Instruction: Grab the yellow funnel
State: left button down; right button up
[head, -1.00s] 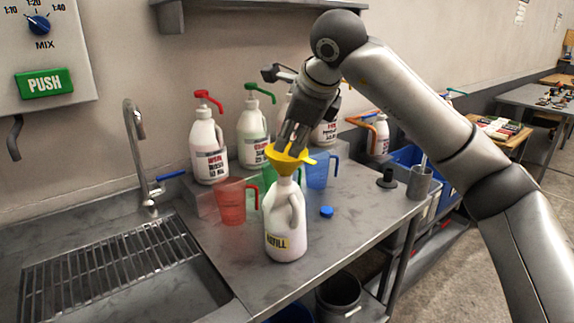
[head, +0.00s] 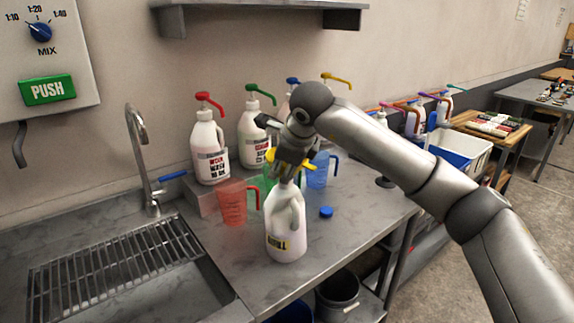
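The yellow funnel (head: 271,158) sits at the mouth of the white refill jug (head: 287,232), which stands upright on the steel counter. My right gripper (head: 291,163) is right over the funnel and hides most of it; yellow shows on both sides of the fingers. The fingertips reach down at the funnel, but I cannot tell whether they are closed on it. My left gripper is not in view.
A red measuring jug (head: 232,203) stands left of the refill jug, and a blue one (head: 319,172) behind right. Pump bottles (head: 209,148) line the wall. A blue cap (head: 326,212) lies on the counter (head: 352,222). The sink grate (head: 115,268) is at left.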

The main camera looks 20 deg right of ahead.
grip_shut()
jog(key=shift+r, duration=0.2)
dwell(0.3)
